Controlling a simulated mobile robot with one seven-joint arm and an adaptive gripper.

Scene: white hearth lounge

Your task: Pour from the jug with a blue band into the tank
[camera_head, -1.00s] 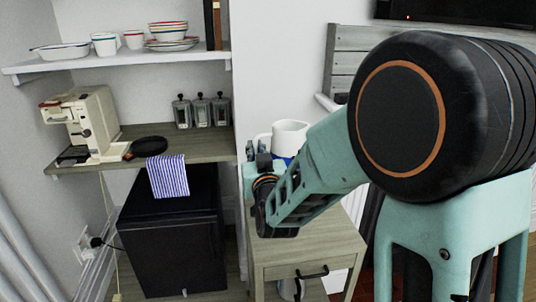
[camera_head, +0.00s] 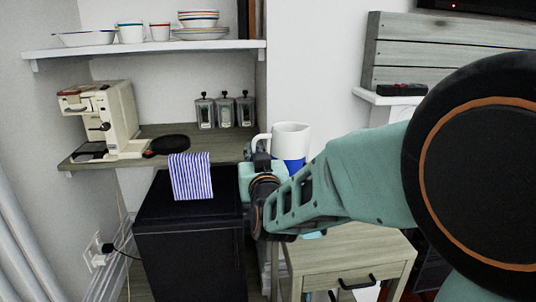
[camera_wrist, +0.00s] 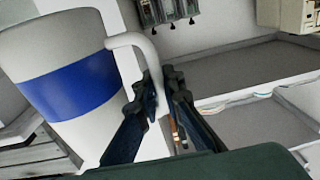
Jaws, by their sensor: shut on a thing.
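The white jug with a blue band (camera_head: 291,139) is roughly upright above the small wooden cabinet, in front of the wall. Its handle is on the left. My gripper (camera_head: 262,158) is shut on this handle, and my forearm partly hides the jug's lower part. In the wrist view the jug (camera_wrist: 78,85) fills the left side, and my gripper's dark fingers (camera_wrist: 165,88) close around the handle. The cream coffee machine (camera_head: 118,115) stands on the wooden shelf at left, and also shows in the wrist view (camera_wrist: 285,14). I cannot make out a separate tank on it.
A black pan (camera_head: 168,144) and several lidded jars (camera_head: 225,111) share the wooden shelf (camera_head: 190,132). A striped towel (camera_head: 190,177) hangs over the black fridge (camera_head: 190,245). The upper shelf (camera_head: 150,47) holds dishes. The wooden cabinet (camera_head: 355,245) is below my arm.

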